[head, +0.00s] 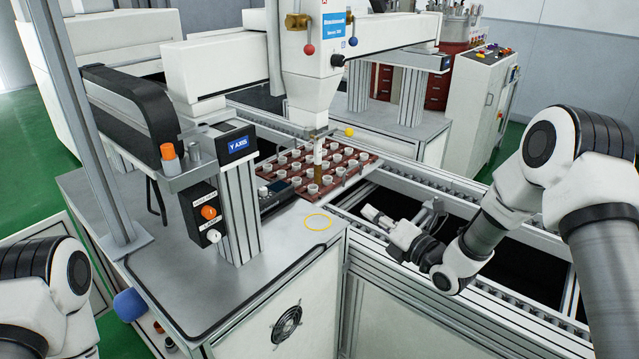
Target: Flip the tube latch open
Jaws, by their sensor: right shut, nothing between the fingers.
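The white dispensing head (312,88) hangs over the conveyor, with a slim tube (318,160) pointing down from it. A small lever with a yellow ball (349,131) sticks out to the right beside the tube top; I cannot tell for sure that it is the tube latch, or its exact position. My right gripper (374,214) is shut and empty over the conveyor's near rail, below and right of the tube and apart from it. My left arm shows only at the lower left, and its gripper is out of view.
A red-brown tray (346,176) with several white cups lies beneath the tube. A red-ball lever (309,49) and a blue-ball lever (352,41) sit higher on the head. The Y-axis post (240,190) stands left.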

